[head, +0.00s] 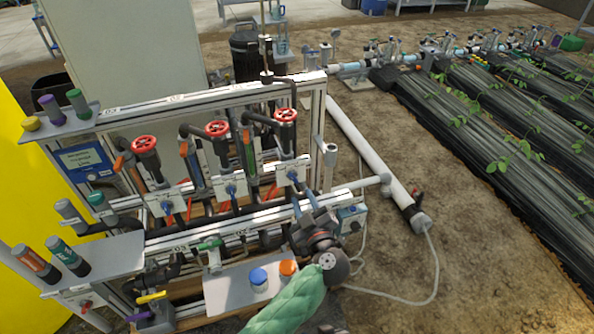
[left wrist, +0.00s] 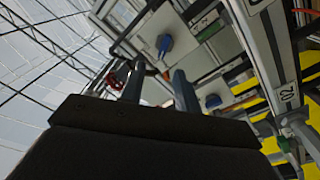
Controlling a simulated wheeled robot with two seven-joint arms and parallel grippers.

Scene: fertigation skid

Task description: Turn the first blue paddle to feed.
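Three blue paddles sit on pale plates in a row across the skid in the head view: a left one (head: 166,207), a middle one (head: 231,190) and a right one (head: 292,175). I cannot tell from the labels which counts as first. My left gripper (head: 312,217), on the green-sleeved arm, is just in front of and below the right paddle, apart from it. In the left wrist view its two fingers (left wrist: 159,88) stand apart with nothing between them. A blue paddle (left wrist: 165,44) shows beyond the fingertips and another (left wrist: 213,101) further off. My right gripper is not in view.
Red handwheels (head: 217,129) stand above the paddles. A white rail (head: 250,222) runs below them. A grey box (head: 351,217) is right of my gripper. Open soil is to the right.

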